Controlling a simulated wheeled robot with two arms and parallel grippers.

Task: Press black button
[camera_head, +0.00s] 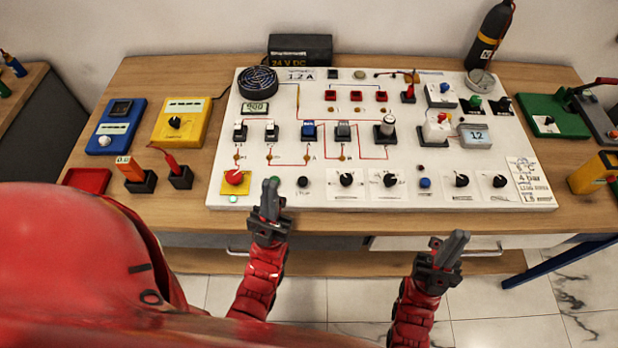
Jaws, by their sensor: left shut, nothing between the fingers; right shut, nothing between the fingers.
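A small round black button (303,181) sits near the front edge of the white panel (330,199), between a green button (276,181) and a row of black knobs. My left gripper (270,196) is shut and empty, with its fingertips pointing up at the panel's front edge. Its tip is to the left of the black button, just below the green button, and apart from the black button in the picture. My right gripper (453,246) is shut and empty, in front of the table and lower right of the black button.
A red mushroom button on a yellow base (235,178) is left of my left gripper. Black knobs (347,180) and a blue button (425,183) lie to the right. Switches (309,131) stand behind. A wooden strip of table (330,222) in front is clear.

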